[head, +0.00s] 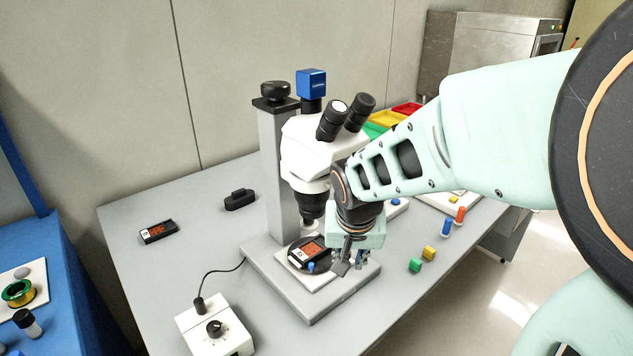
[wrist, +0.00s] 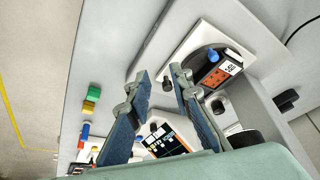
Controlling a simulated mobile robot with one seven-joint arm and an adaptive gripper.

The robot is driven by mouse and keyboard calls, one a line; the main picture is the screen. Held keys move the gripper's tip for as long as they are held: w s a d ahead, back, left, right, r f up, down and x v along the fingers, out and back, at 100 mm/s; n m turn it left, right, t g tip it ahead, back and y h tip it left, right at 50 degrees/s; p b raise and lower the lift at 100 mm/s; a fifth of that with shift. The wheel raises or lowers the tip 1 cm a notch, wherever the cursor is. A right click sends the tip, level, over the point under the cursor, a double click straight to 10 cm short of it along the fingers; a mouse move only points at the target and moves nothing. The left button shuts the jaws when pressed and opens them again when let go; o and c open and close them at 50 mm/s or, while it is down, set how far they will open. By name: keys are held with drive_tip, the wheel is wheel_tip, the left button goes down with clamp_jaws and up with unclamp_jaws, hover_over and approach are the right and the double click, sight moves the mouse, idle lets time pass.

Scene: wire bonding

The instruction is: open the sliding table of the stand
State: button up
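The stand has a grey base (head: 315,308) and an upright column (head: 272,170) carrying a white microscope (head: 306,150). Its sliding table is a white plate (head: 325,281) low on the base, also in the wrist view (wrist: 205,32). On it sits a black round holder with a black and orange chip piece (head: 306,252) and a small blue knob (wrist: 212,54). My gripper (head: 349,266) is low at the right side of the table. In the wrist view its fingers (wrist: 160,76) are apart, with a small dark knob (wrist: 167,85) between the tips. I cannot tell if they touch it.
A white control box (head: 214,328) with a cable stands front left. Green (head: 415,264) and yellow (head: 429,253) blocks lie to the right, with blue (head: 447,228) and red (head: 460,215) pieces behind. A black item (head: 239,200) and another chip piece (head: 158,231) lie left; the space between is clear.

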drive_tip(key=w+f, duration=0.1)
drive_tip(key=w, duration=0.1)
drive_tip(key=w+f+b, duration=0.1)
drive_tip(key=w, duration=0.1)
drive_tip(key=w+d+f+b, duration=0.1)
drive_tip(key=w+f, duration=0.1)
drive_tip(key=w, duration=0.1)
drive_tip(key=shift+w+d, duration=0.1)
drive_tip(key=shift+w+f, duration=0.2)
drive_tip(key=shift+f, duration=0.15)
clamp_jaws()
